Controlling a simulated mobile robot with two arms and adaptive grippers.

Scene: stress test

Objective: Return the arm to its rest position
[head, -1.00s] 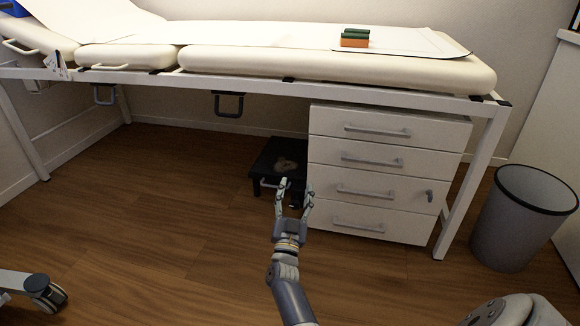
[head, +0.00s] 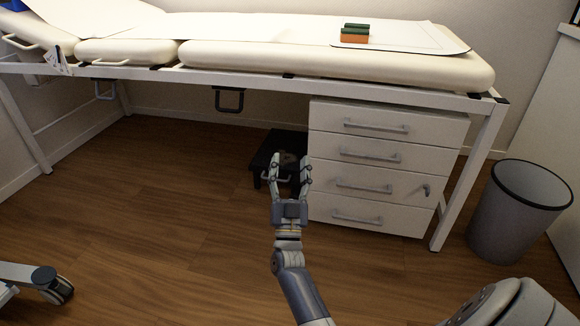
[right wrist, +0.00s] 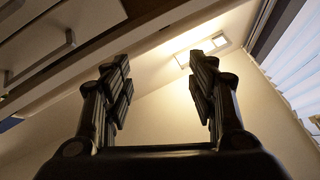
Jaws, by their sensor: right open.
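My right gripper (head: 291,162) is open and empty in the head view. Its arm comes up from the bottom, and its fingers point away from me. It appears in front of a low black step stool (head: 262,160) and just left of a white drawer unit (head: 388,157); I cannot tell how far off they are. In the right wrist view the two fingers (right wrist: 160,85) stand apart with nothing between them, tilted up toward the wall and a lit ceiling panel (right wrist: 203,48). My left gripper is not in view.
A padded examination bed (head: 330,62) on a white frame spans the back, with green and orange blocks (head: 355,35) on top. A grey waste bin (head: 516,212) stands at the right. A castor wheel (head: 52,284) is at the lower left. The wooden floor between is clear.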

